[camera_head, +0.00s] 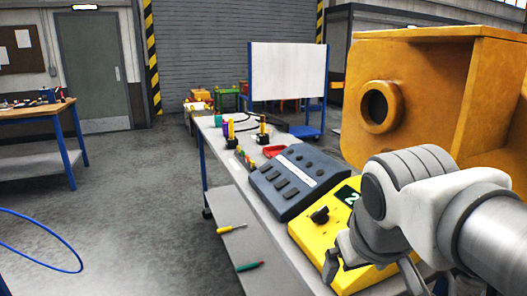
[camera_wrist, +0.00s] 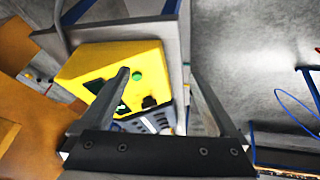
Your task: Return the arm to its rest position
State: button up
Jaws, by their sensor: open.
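My arm comes in from the right in the head view, and its end hangs over the near part of the bench. My gripper (camera_wrist: 160,95) is open in the wrist view, with its two dark fingers apart and nothing held between them. Beyond the fingers is a yellow control box (camera_wrist: 145,65) with a green button, a dark knob and a display. The same yellow box (camera_head: 305,236) stands on the bench in the head view, partly hidden by my gripper. I cannot tell the exact gap between my fingers and the box.
A large orange casting (camera_head: 425,85) with a round hole stands at the right, close to my arm. A dark grey button panel (camera_head: 300,178) sits behind the yellow box on the grey bench (camera_head: 222,180). The floor (camera_head: 130,215) at left is mostly clear.

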jog(key=s+f+m+y, duration=0.1)
jog(key=s+f+m, duration=0.1)
jog(key=s+f, duration=0.25)
notch_tip(320, 180, up, 15)
jog(key=s+p, duration=0.1)
jog(key=p, duration=1.3)
jog(key=shift+p, duration=0.3)
jog(key=shift+f, duration=0.1)
